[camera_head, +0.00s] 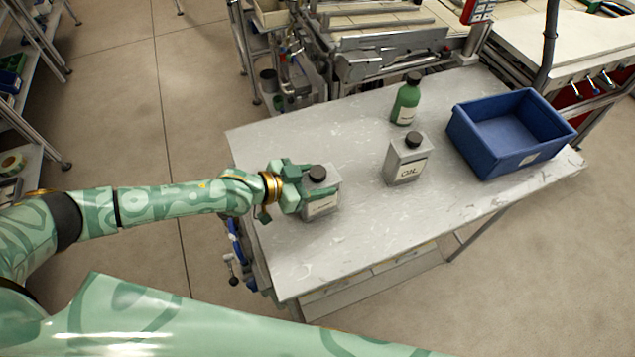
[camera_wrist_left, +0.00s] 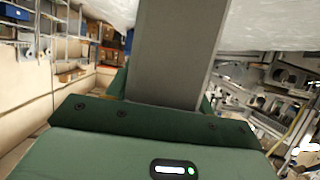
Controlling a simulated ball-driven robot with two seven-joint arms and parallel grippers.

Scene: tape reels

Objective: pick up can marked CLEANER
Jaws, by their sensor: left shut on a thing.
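A grey can with a black cap (camera_head: 323,204) stands near the left end of the grey table (camera_head: 340,255). It has a pale label, too small to read in the head view. My left gripper (camera_head: 303,190) is shut on this can from its left side. In the left wrist view the grey can (camera_wrist_left: 178,55) rises between the jaws, and its label does not show there. Part of the can is hidden behind the fingers in the head view. My right gripper is not in view.
A second grey can (camera_head: 406,160), labelled OIL, stands upright to the right. A green bottle (camera_head: 406,103) stands behind it. A blue bin (camera_head: 510,132) sits at the table's right end. The front middle of the table is clear.

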